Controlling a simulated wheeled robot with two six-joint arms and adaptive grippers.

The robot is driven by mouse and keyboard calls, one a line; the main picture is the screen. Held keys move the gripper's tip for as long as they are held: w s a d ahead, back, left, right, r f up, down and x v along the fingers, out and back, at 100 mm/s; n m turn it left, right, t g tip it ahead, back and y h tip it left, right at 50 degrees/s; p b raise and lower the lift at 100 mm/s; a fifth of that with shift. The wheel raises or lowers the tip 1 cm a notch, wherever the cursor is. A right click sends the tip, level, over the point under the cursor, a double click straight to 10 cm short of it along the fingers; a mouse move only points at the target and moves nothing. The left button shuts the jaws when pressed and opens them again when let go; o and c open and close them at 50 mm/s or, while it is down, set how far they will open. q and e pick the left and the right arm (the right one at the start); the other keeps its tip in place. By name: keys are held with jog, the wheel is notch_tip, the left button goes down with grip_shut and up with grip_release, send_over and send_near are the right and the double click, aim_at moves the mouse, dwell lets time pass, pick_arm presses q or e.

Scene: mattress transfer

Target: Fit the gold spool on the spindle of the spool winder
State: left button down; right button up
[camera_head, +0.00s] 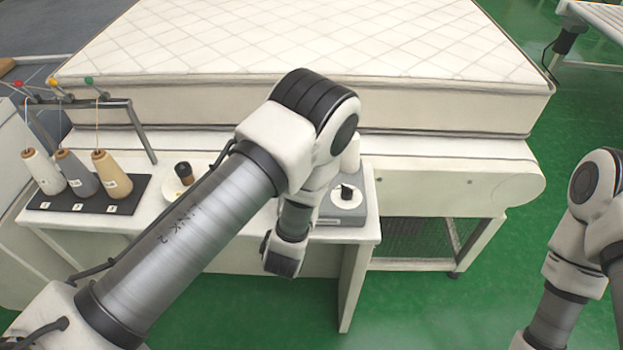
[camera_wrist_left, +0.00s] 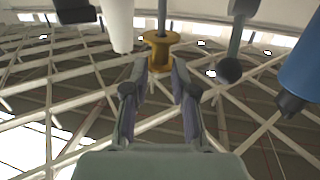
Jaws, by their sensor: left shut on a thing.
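The gold spool (camera_wrist_left: 160,52) shows in the left wrist view, at the fingertips of my left gripper (camera_wrist_left: 161,78), which is shut on it. A dark rod (camera_wrist_left: 162,16) shows above the spool in that picture; I cannot tell if it passes into the spool. In the head view my left arm hides the spool and the fingers. The spool winder (camera_head: 326,217) stands at the right end of the white table, a grey base with a white disc and a short black spindle (camera_head: 347,192). No gold shows on that spindle. My right gripper is out of view.
Thread cones, such as a tan one (camera_head: 111,175), stand on a black board (camera_head: 78,205) at the table's left. A brown and black piece (camera_head: 184,173) stands on a white dish. A mattress (camera_head: 300,45) lies behind.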

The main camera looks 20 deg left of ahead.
pick_arm(q)
jog(key=shift+f+b, duration=1.85)
jog(key=shift+f, duration=0.4)
jog(key=c, duration=0.9)
grip_release()
jog(key=shift+o, duration=0.2)
jog(key=shift+r, duration=0.1)
